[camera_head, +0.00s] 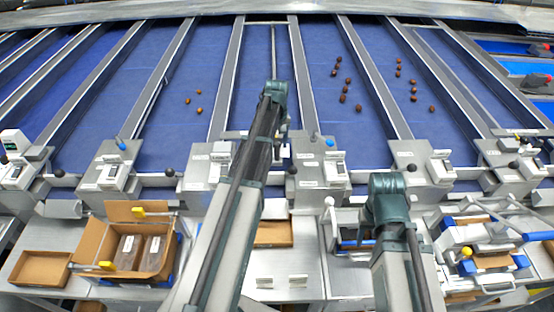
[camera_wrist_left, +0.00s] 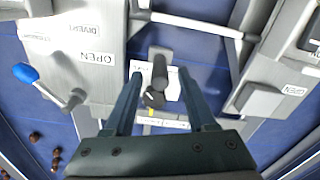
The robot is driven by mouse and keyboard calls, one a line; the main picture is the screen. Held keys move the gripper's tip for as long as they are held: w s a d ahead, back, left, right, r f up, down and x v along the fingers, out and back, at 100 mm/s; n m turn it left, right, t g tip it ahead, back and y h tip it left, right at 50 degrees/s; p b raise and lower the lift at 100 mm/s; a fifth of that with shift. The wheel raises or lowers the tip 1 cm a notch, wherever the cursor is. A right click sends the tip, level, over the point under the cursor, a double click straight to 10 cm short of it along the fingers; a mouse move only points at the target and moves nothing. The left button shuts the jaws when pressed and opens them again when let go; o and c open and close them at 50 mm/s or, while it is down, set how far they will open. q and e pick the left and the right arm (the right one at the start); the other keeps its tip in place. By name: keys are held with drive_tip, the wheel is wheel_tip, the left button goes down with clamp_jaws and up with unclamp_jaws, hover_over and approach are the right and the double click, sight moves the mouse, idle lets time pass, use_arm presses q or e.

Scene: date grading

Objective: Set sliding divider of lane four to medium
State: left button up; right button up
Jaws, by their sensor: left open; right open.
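My left gripper (camera_head: 283,152) reaches down over the middle lane in the head view, mostly hidden by my own arm. In the left wrist view my left gripper (camera_wrist_left: 160,78) is open, one finger on each side of a dark upright knob (camera_wrist_left: 159,70). The knob stands at a small white plate (camera_wrist_left: 170,112) with a yellow mark; I cannot tell if the fingers touch it. I cannot read the divider's setting. My right gripper (camera_head: 390,185) is low at the right of centre, pointing away, its fingertips hidden.
A grey control box (camera_wrist_left: 70,50) with "DIVERT" and "OPEN" labels and a blue-knobbed lever (camera_wrist_left: 27,73) flanks the left finger. Another grey box (camera_wrist_left: 262,98) lies right. Dark dates (camera_head: 343,85) lie on the blue lanes. An open carton (camera_head: 105,240) stands front left.

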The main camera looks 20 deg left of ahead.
sight(277, 152)
use_arm(q)
wheel_tip(277, 152, down, 5)
drive_tip(key=b, duration=0.3)
drive_tip(key=shift+r+b, duration=0.15)
drive_tip(key=shift+b, duration=0.15)
clamp_jaws()
idle(1.1)
